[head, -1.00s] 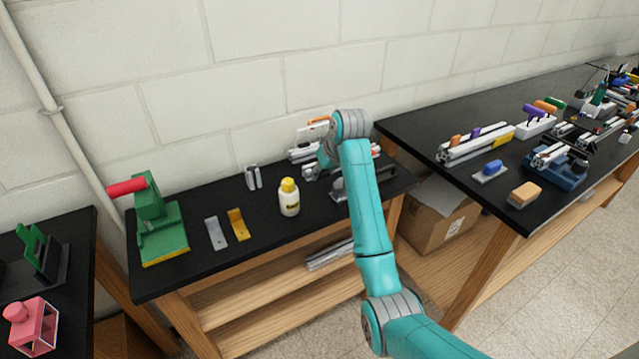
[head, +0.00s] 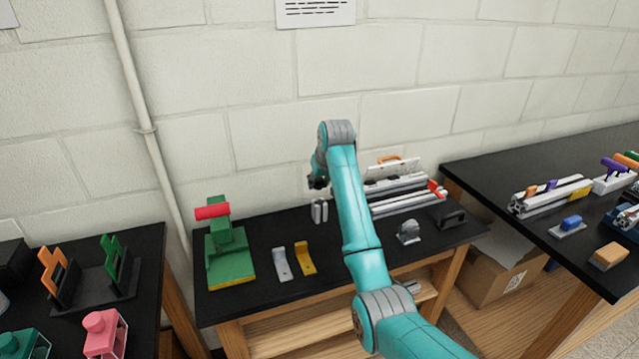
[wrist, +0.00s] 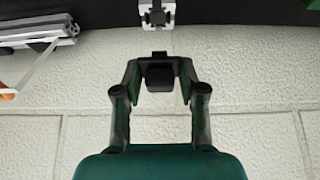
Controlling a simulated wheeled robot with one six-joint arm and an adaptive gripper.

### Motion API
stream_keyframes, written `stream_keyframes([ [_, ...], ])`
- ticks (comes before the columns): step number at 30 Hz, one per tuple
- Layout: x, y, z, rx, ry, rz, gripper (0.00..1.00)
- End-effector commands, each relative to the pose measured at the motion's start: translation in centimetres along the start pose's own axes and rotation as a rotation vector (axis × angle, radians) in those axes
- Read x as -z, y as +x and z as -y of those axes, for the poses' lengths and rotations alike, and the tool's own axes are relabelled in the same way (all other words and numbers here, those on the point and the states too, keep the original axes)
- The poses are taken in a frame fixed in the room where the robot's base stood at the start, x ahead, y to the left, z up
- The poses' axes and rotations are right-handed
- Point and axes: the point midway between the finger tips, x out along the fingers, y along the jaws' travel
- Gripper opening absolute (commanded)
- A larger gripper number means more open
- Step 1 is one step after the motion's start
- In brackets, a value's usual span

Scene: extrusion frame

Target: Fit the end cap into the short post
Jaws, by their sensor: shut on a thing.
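My gripper (wrist: 159,82) is shut on a small black end cap (wrist: 158,75), held between its fingertips in the wrist view. A silver post (wrist: 157,13) shows at the top of that view, apart from the cap with a gap between. In the head view my gripper (head: 318,183) hangs just above two short silver upright pieces (head: 319,211) near the back of the middle bench. I cannot tell there which piece is the short post, and the cap is too small to make out.
A green press (head: 230,255) with a red handle stands left. A grey bracket (head: 282,264) and a yellow bracket (head: 304,258) lie in front. Aluminium profiles (head: 400,190) lie right of my arm, near a grey rounded fixture (head: 408,233). The wall is close behind.

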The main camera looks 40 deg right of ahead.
Motion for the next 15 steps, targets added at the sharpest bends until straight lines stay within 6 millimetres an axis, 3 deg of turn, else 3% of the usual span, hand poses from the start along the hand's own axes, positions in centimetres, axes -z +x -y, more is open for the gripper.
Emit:
stream_keyframes([
  [15, -0.8, 1.3, 0.0, 0.001, -0.001, 0.001, 0.17],
])
